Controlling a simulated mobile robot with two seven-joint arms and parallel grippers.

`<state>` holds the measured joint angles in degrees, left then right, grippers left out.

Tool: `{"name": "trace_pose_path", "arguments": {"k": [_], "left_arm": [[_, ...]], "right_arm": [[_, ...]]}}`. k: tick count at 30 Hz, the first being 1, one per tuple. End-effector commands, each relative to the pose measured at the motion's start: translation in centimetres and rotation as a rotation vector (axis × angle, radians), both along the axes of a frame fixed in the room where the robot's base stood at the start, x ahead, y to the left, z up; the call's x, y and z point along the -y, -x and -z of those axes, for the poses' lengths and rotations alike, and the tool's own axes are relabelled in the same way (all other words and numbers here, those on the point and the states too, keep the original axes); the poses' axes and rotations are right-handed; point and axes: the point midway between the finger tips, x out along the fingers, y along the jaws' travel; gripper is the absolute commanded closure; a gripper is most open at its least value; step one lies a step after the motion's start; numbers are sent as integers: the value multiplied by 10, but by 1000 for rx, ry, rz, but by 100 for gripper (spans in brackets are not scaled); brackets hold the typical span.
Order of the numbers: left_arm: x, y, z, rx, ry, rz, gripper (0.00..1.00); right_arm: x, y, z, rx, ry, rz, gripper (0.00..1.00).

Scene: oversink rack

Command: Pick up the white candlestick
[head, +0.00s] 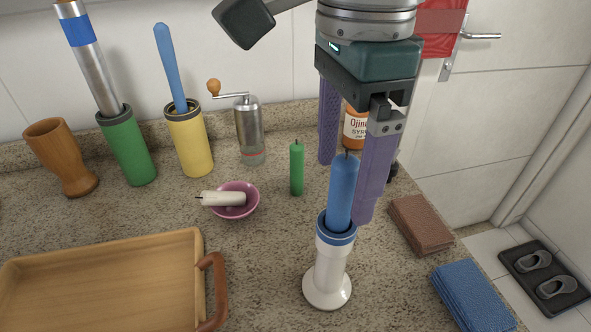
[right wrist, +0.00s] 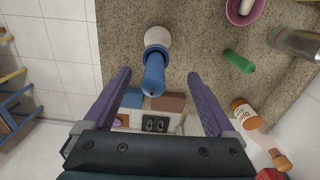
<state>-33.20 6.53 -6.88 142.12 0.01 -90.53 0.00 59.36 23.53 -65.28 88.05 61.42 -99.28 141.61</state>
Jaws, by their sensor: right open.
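The white candlestick (head: 328,268) stands upright on the granite counter, with a round base and a blue rim. A blue candle (head: 342,190) stands in its top. In the right wrist view the candlestick (right wrist: 157,38) shows beyond the blue candle (right wrist: 153,75). My right gripper (head: 347,192) is open and empty, its purple fingers pointing down above the candlestick. One finger overlaps the candle's right edge in the head view. In the right wrist view the candle's tip lies between the open fingers (right wrist: 162,82), with room on both sides. My left gripper is out of view.
A green candle (head: 296,168) stands left of the candlestick, near a pink bowl (head: 236,211) with a white candle. A syrup bottle (head: 355,128) is behind the gripper. Brown (head: 420,224) and blue (head: 472,296) folded cloths lie right. A wooden tray (head: 110,262) is at left.

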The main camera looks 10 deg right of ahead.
Motion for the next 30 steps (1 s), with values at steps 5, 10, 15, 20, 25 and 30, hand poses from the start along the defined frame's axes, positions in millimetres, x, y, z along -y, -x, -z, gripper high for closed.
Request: {"name": "trace_pose_path", "arguments": {"k": [5, 10, 15, 20, 25, 30], "left_arm": [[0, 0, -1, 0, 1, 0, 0], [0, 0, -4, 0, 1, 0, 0], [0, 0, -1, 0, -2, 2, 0], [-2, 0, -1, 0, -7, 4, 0], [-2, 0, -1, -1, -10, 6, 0], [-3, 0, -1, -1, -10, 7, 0]], "right_arm": [[0, 2, 16, -1, 0, -1, 9], [-1, 9, 43, -2, 1, -3, 9], [-1, 8, 60, 2, 0, -2, 9], [-1, 8, 61, 3, 0, -3, 9], [-1, 8, 61, 3, -1, -4, 21], [-1, 8, 61, 3, -1, -4, 40]]}}
